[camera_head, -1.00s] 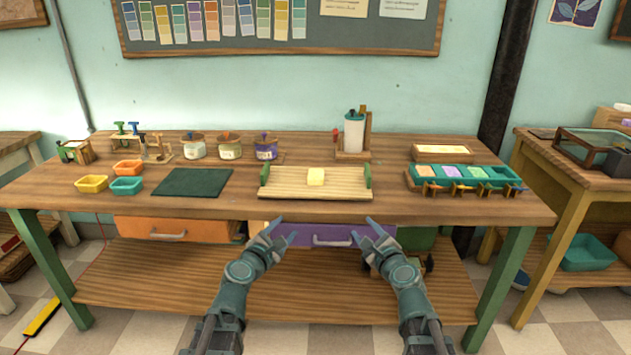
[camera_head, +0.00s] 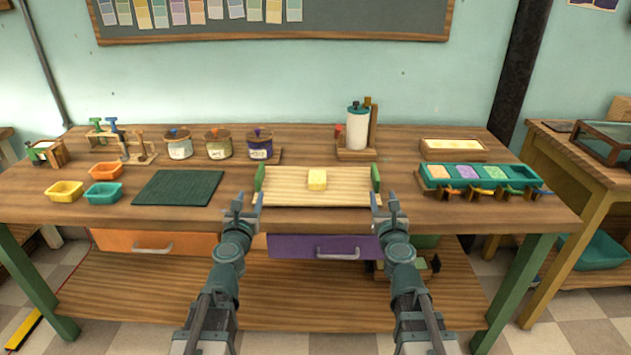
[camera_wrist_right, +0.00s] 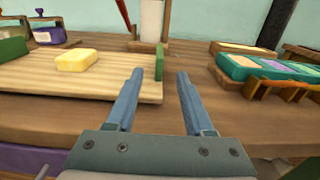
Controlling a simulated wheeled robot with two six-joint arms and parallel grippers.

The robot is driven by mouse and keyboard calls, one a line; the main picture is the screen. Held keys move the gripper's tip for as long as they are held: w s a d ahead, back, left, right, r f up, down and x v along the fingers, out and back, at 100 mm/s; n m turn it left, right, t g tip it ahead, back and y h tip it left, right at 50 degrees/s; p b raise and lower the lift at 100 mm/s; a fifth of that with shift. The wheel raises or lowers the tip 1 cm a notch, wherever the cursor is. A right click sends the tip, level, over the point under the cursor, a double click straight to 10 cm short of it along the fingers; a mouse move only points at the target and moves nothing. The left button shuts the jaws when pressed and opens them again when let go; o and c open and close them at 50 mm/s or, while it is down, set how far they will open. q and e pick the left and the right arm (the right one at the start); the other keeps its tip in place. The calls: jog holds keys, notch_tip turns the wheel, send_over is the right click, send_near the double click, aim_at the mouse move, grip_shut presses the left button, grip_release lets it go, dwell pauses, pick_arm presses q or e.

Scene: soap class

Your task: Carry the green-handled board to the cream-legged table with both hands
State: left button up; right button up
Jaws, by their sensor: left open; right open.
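The green-handled board (camera_head: 290,192) is a pale slatted wooden board lying flat on the workbench, with a green handle at each end. A yellow block (camera_head: 317,180) rests on its middle. My left gripper (camera_head: 245,205) is open at the board's near left corner, close to the left green handle (camera_head: 260,177). My right gripper (camera_head: 386,206) is open at the near right corner, in front of the right green handle (camera_head: 375,177).
A dark green mat (camera_head: 178,188) lies left of the board. A teal tray of coloured blocks (camera_head: 480,177) stands to the right. Jars (camera_head: 219,146) and a white dispenser (camera_head: 357,127) stand behind. Another table (camera_head: 560,215) with yellowish legs stands at the far right.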

aim_at(259, 171)
pick_arm(q)
jog(key=w, duration=1.3)
jog(key=shift+w+d, duration=0.15)
jog(key=shift+w, duration=0.25)
pick_arm(e)
jog(key=w, duration=1.3)
jog(key=shift+w+d, duration=0.15)
jog(key=shift+w, duration=0.25)
pick_arm(q)
grip_shut()
pick_arm(e)
grip_shut()
